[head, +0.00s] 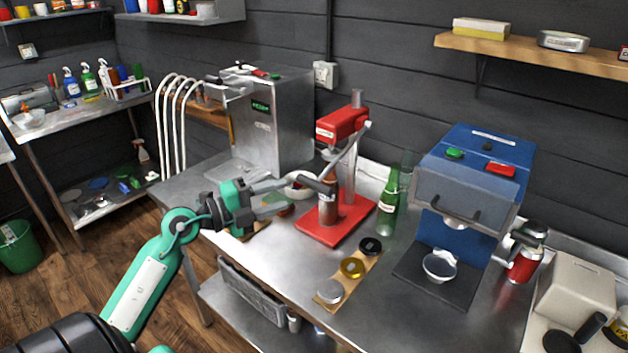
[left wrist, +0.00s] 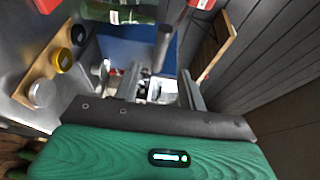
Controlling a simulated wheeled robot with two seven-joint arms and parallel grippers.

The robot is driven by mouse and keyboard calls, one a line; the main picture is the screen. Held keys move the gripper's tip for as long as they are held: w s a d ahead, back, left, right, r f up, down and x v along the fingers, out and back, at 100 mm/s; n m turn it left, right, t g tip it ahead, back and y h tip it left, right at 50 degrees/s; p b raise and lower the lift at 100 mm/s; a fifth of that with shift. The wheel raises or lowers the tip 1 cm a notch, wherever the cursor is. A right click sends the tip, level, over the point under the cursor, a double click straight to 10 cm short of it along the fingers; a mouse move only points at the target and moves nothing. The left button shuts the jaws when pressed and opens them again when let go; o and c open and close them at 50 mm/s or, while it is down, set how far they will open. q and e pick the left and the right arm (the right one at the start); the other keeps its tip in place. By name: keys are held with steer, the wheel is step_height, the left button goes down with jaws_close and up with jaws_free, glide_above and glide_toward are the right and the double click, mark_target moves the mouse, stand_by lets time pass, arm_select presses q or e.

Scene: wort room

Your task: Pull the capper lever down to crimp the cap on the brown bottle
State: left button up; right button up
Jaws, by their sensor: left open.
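The red bottle capper (head: 342,122) stands on its red base plate (head: 345,222) on the steel bench. Its grey lever slants down from the head to a dark handle (head: 318,185) at the lower left. The brown bottle (head: 328,208) stands upright on the base, partly hidden by the handle; its cap cannot be made out. My left gripper (head: 292,194) is open beside the handle, with its fingers pointing at it. In the left wrist view the handle (left wrist: 161,45) lies ahead, in line with the gap between the open fingers (left wrist: 160,88). My right gripper is not in view.
Green bottles (head: 388,205) stand right of the capper. A wooden strip (head: 345,282) with round lids lies in front. A blue machine (head: 470,170) stands at the right and a steel machine (head: 275,115) behind left. A bowl (head: 298,188) sits behind my gripper.

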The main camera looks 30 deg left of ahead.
mark_target(309, 186)
arm_select(q)
steer(key=p+x, duration=0.2)
steer(key=x, duration=0.6)
steer(key=shift+w+d+r, duration=0.1)
steer(key=shift+w+d, duration=0.05)
steer(key=shift+w, duration=0.15)
steer(key=shift+w+d, duration=0.25)
steer(key=shift+w, duration=0.2)
jaws_close()
